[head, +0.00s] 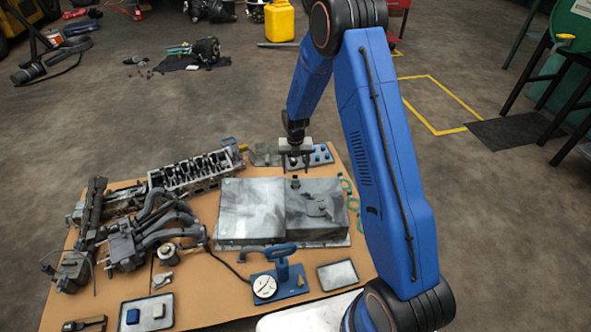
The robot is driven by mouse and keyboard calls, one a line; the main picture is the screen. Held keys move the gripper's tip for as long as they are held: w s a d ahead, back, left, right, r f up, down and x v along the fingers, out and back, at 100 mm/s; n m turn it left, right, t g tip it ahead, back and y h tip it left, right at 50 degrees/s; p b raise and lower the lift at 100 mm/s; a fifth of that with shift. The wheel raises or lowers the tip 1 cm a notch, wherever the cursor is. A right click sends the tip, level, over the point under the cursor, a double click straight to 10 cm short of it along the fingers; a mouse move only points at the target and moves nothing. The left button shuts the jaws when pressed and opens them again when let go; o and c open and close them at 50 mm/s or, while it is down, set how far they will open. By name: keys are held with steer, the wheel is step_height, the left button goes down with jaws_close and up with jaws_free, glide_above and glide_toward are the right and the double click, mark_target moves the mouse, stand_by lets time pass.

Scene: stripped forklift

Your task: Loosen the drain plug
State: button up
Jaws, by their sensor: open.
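A grey metal pan (250,210) lies on the tan-covered work surface near the middle. A small dark knob (295,183) stands at its far edge, on the seam between the flat left part and the right part. It may be the drain plug, but it is too small to tell. Another low dark fitting (316,208) sits on the right part's top. My gripper (295,170) points down at the pan's far side, with its two fingers apart and nothing visible between them. In the picture it is just above the knob; whether it touches anything cannot be told.
A cylinder head (196,172) and manifold parts (150,235) crowd the left. A blue stand with a dial gauge (265,287) is in front of the pan, beside a shallow grey tray (337,274).

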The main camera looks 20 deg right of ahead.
step_height(320, 180, up, 16)
steer(key=shift+r, duration=0.25)
stand_by(0.5)
